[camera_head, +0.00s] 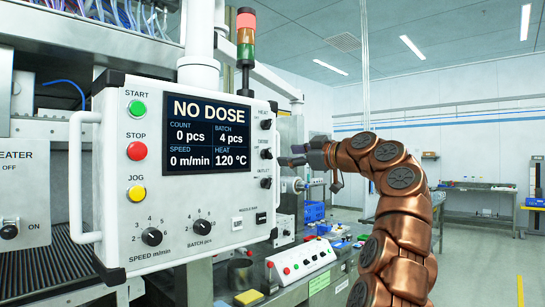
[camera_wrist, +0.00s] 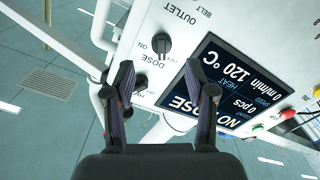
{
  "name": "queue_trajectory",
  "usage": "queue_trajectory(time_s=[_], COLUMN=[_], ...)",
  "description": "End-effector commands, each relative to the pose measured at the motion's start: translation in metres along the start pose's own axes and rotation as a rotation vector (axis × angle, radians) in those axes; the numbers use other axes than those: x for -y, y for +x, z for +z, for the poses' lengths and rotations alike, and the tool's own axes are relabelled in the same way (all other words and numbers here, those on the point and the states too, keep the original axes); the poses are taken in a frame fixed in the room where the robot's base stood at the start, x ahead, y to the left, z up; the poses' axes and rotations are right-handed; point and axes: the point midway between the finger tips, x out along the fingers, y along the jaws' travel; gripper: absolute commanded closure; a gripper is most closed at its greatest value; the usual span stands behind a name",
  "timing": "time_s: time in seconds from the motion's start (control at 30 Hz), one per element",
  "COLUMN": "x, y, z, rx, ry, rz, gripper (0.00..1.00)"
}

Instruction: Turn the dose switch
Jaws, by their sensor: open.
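The dose switch (camera_wrist: 162,43) is a black rotary knob on the white panel's right side, with DOSE, ON and OFF lettering beside it in the wrist view. In the head view I take it to be the middle knob (camera_head: 266,154) of the right-hand column. My gripper (camera_head: 290,155) is just right of that column. In the wrist view my gripper (camera_wrist: 160,66) is open and empty, with the dose switch just beyond the fingertips and between their lines. The fingers appear apart from it. The display (camera_head: 208,132) reads NO DOSE.
Another black knob (camera_wrist: 138,80) shows near the left fingertip in the wrist view. START (camera_head: 138,108), STOP and JOG buttons and two dials are on the panel's left and lower parts. A signal tower (camera_head: 246,35) stands above. A sloped button box (camera_head: 301,262) sits below right.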

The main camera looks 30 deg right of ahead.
Motion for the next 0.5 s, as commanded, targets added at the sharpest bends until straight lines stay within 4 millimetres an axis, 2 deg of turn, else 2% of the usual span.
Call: queue_trajectory(time_s=[0.5], x=[-0.001], y=[0.065], z=[-0.002], rx=[0.001], ry=[0.002], rz=[-0.002], gripper=[0.44])
